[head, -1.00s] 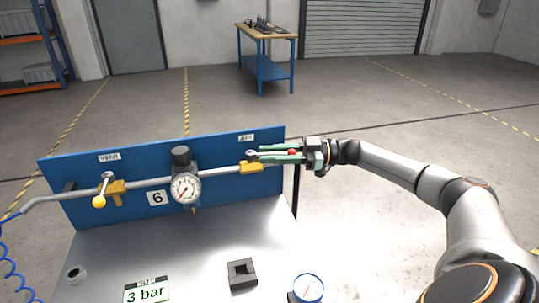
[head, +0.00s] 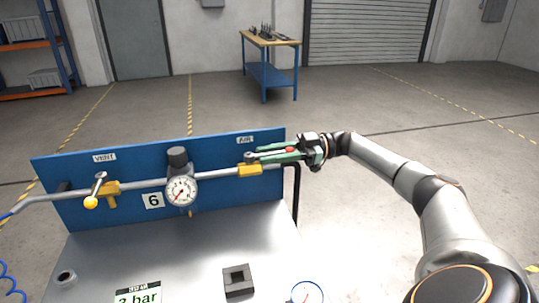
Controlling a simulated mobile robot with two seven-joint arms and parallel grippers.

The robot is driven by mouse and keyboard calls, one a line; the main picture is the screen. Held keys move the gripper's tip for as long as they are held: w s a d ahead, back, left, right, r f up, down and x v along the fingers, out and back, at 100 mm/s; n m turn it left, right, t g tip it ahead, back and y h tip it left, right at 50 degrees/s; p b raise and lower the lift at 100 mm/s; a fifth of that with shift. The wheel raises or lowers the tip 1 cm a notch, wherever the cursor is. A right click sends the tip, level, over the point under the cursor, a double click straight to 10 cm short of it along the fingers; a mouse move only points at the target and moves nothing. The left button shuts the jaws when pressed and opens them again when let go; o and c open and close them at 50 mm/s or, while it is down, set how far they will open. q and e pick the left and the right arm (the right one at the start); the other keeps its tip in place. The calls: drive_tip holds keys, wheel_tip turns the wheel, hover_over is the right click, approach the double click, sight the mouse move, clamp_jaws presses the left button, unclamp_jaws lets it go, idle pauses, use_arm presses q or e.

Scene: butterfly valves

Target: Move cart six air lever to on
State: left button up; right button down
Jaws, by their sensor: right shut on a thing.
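The cart-six panel (head: 110,207) is a blue board with a "6" plate (head: 153,200). A grey pipe runs along it. The air valve (head: 250,169) has a yellow body under the AIR label (head: 245,140). Its lever points right, along the pipe, and its red end (head: 290,149) shows between the green fingers. My right gripper (head: 262,155) reaches in from the right and is shut on the air lever, mostly hidden by the fingers. My left gripper is not in view.
A round gauge (head: 181,191) sits mid-pipe. On the steel cart top (head: 190,240) are a black square block (head: 238,281), a "3 bar" card (head: 138,296) and a loose dial (head: 306,293). A workbench (head: 268,60) stands far back. The floor right of the cart is open.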

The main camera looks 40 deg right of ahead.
drive_tip(key=shift+w, duration=0.1)
drive_tip(key=c, duration=0.9)
unclamp_jaws()
drive_tip(key=shift+a, duration=0.1)
use_arm(q)
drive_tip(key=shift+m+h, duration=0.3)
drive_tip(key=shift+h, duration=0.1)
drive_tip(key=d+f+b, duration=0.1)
drive_tip(key=b, duration=0.1)
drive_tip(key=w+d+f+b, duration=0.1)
drive_tip(key=b, duration=0.1)
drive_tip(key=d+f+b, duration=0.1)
drive_tip(key=b, duration=0.2)
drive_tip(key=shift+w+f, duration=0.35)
use_arm(e)
drive_tip(key=v, duration=1.2)
drive_tip(key=shift+d+f, duration=0.1)
drive_tip(key=shift+d, duration=0.1)
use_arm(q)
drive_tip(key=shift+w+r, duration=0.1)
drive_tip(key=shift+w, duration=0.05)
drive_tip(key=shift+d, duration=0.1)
use_arm(e)
drive_tip(key=shift+d, duration=0.1)
